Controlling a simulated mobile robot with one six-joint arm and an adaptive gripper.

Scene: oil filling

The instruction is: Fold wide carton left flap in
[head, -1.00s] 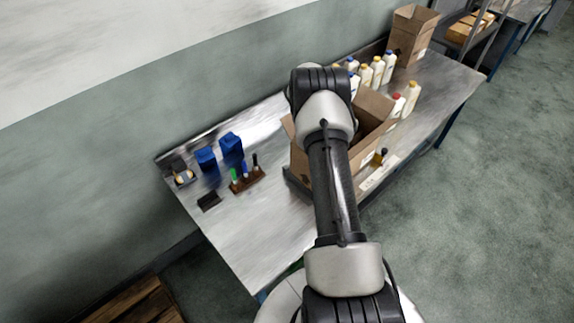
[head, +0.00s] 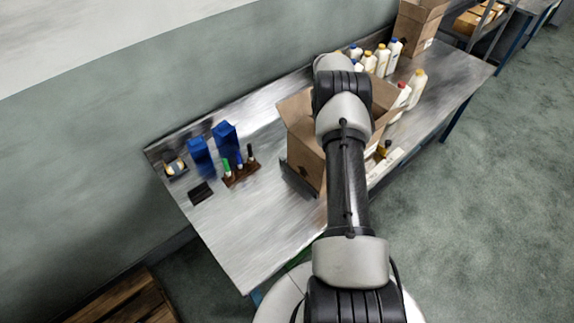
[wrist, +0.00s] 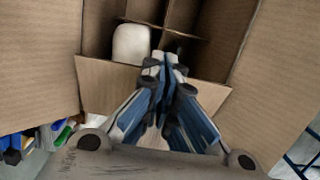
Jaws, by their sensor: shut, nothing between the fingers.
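The wide carton (head: 305,155) stands open on the table, largely hidden behind my arm in the head view. Its left flap (head: 294,106) stands out on the left side. In the wrist view the carton's inside (wrist: 185,15) shows cardboard dividers and one white bottle (wrist: 131,43). Large flaps spread open at left (wrist: 38,60) and right (wrist: 285,75), with a shorter flap (wrist: 100,85) on the near side. My gripper (wrist: 165,62) is shut and empty, its tips over the near edge of the opening. I cannot tell whether it touches the short flap. The head view hides it.
Several white bottles (head: 417,86) stand behind and right of the carton. A tall carton (head: 418,28) is at the far end. Blue boxes (head: 225,138) and a rack of markers (head: 241,175) sit at left. The table's front left (head: 245,240) is clear.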

